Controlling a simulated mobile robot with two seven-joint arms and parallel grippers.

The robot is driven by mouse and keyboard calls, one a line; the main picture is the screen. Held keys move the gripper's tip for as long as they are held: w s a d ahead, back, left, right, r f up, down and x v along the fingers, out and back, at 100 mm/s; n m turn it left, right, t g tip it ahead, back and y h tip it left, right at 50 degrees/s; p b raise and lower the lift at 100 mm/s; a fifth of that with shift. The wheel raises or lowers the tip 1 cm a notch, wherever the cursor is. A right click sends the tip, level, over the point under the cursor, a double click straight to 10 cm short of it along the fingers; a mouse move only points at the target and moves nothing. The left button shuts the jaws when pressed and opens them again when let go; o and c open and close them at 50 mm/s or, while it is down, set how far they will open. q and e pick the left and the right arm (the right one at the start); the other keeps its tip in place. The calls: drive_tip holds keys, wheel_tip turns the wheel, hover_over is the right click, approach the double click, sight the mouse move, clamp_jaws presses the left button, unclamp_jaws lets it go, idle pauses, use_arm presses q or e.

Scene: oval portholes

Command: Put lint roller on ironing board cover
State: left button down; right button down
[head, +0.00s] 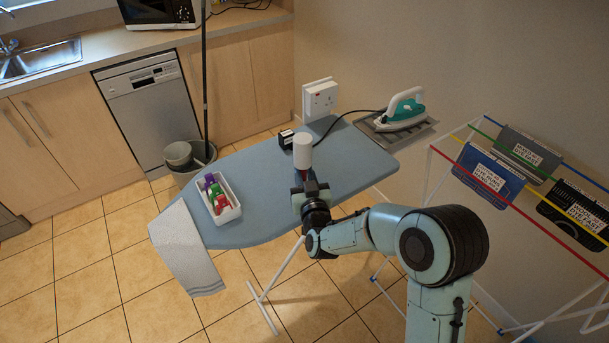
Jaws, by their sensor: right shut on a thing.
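The lint roller (303,150) has a white cylindrical head and a dark reddish handle, and stands roughly upright. My right gripper (308,188) is shut on its handle, with the white head above the jaws. Both are seen over the middle of the blue ironing board cover (262,185). The gripper hides the lower end of the handle, so I cannot tell whether it touches the cover. My left gripper is not in view.
On the board are a white tray (236,213) with several coloured items, a hanging striped cloth (186,250) and a small black object (286,138). An iron (403,108) rests at the far right end. A drying rack (450,160) stands right. The cover is bare around the gripper.

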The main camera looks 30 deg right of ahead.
drive_tip(key=c, duration=0.9)
unclamp_jaws()
drive_tip(key=shift+f, duration=0.1)
drive_tip(key=shift+c, duration=0.2)
drive_tip(key=b+v, duration=0.1)
drive_tip(key=v, duration=1.1)
